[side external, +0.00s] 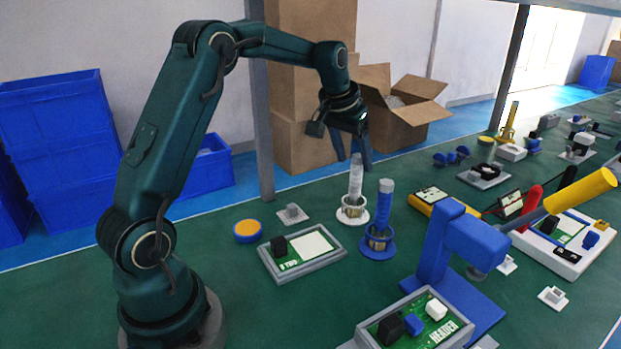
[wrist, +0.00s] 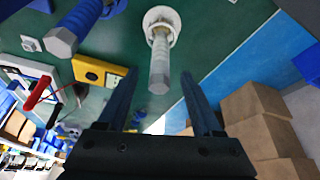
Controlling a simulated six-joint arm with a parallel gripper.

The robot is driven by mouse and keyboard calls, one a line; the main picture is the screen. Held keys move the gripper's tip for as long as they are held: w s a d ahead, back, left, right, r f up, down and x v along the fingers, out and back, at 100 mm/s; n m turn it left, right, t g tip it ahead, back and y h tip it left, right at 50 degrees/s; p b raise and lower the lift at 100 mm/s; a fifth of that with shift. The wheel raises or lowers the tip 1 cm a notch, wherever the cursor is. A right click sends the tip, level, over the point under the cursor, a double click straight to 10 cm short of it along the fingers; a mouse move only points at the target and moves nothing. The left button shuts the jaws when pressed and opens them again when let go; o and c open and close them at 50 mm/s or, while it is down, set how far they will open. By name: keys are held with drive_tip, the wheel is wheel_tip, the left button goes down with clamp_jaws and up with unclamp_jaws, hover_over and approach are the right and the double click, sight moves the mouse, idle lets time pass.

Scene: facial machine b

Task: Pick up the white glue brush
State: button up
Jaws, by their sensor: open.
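The white glue brush (side external: 356,178) stands upright in a round white-based holder (side external: 352,213) on the green table in the side view. In the wrist view the white brush (wrist: 159,66) points toward my gripper, its handle end just ahead of the fingertips and roughly between their lines. My gripper (side external: 355,162) is open and empty, around or just above the brush's top in the side view; the exact gap cannot be told. Its two fingers also show in the wrist view (wrist: 159,76). A blue glue brush (side external: 385,200) stands in a blue holder just right of the white one.
A grey tray with a green board (side external: 301,253) lies in front left of the brushes. A blue machine (side external: 446,245) with a yellow handle stands to the right. A yellow device (side external: 432,200) lies behind. Cardboard boxes (side external: 405,110) stand beyond the table edge.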

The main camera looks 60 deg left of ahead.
sight(357, 171)
drive_tip(key=shift+x, duration=2.35)
drive_tip(key=shift+r, duration=0.1)
clamp_jaws()
